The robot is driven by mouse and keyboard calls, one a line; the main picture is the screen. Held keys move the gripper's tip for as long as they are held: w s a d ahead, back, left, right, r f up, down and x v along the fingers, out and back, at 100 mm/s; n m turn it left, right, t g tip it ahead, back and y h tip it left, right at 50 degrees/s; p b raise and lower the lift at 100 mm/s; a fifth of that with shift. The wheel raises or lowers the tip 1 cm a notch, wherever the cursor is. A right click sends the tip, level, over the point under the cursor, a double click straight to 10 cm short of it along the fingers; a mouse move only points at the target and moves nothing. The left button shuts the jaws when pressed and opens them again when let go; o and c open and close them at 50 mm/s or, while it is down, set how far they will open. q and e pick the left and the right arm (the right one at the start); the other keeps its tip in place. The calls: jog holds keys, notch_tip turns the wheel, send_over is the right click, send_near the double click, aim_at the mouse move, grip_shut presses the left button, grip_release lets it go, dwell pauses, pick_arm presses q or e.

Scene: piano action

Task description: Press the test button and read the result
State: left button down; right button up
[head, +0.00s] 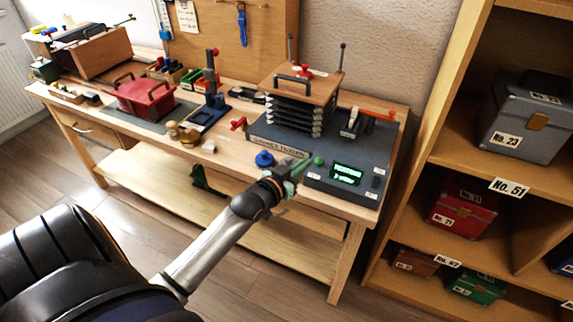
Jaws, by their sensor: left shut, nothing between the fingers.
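A grey tester (366,144) stands at the right end of the workbench, with a wooden-topped bellows stack (297,104) on it. Its front panel has a lit green display (347,174), whose text is too small to read. A round green button (318,160) sits left of the display, and a blue knob (264,158) stands further left. I cannot tell from labels which one is the test button. My left gripper (299,168) is shut and empty at the tester's front edge, just left of the green button. I cannot tell whether it touches anything. My right gripper is out of view.
The wooden workbench (225,162) also holds a red box (146,100), a blue stand (208,115) and a wooden case (92,52). A shelf unit (435,148) with numbered cases stands close on the right. Open floor lies before the bench.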

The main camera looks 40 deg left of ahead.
pick_arm(q)
jog(key=v, duration=0.6)
jog(key=shift+r, duration=0.15)
dwell(0.3)
jog(key=s+d+f+m+g+h, duration=0.2)
jog(key=s+d+f+g, duration=0.4)
jog(key=s+d+f, duration=1.1)
notch_tip(320, 180, down, 3)
jog(key=shift+s+f+m+h, duration=0.2)
jog(key=shift+s+m+h, duration=0.15)
jog(key=shift+h, duration=0.25)
jog(key=shift+g, duration=0.3)
dwell(0.4)
